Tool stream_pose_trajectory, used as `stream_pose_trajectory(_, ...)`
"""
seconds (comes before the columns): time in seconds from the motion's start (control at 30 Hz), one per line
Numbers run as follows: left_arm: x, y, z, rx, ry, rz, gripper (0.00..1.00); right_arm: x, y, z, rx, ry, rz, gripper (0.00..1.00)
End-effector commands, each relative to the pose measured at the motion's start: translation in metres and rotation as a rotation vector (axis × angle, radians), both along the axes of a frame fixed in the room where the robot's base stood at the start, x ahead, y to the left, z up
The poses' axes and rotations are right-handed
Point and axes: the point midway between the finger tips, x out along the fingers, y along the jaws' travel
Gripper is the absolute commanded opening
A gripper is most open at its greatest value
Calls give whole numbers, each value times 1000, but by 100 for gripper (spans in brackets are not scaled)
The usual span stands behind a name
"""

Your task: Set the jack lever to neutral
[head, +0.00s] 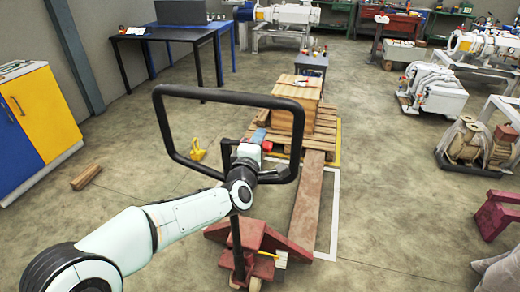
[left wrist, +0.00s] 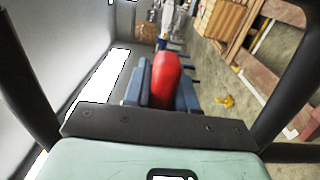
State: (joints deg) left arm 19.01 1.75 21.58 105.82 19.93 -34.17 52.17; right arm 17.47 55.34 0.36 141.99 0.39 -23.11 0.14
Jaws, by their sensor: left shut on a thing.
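The pallet jack has a black loop handle (head: 225,97) standing upright above its red base (head: 250,240). The red jack lever (head: 267,146) sits at the lower part of the loop. My left gripper (head: 254,143) is at the handle, beside the lever. In the left wrist view the red lever (left wrist: 165,78) stands between the blue-grey fingers of my left gripper (left wrist: 162,95), which are shut on it. The lever's lower end and its exact setting are hidden by the gripper. My right gripper is not in view.
A wooden pallet (head: 322,135) with a wooden crate (head: 293,105) is ahead of the jack. A small yellow object (head: 198,149) lies on the floor left of it. A yellow and blue cabinet (head: 40,115) stands at left. Machines (head: 437,92) stand at right.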

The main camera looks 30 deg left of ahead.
Motion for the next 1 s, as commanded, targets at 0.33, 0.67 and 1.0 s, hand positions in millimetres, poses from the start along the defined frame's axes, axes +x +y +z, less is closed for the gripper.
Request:
stream_pose_trajectory(0.33,0,0,0,0,3,-1,47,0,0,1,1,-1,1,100)
stream_pose_trajectory(0.67,-5,-1,1,2,0,0,47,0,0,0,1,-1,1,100)
stream_pose_trajectory(1.0,-69,-17,0,3,0,-1,47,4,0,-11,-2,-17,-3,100)
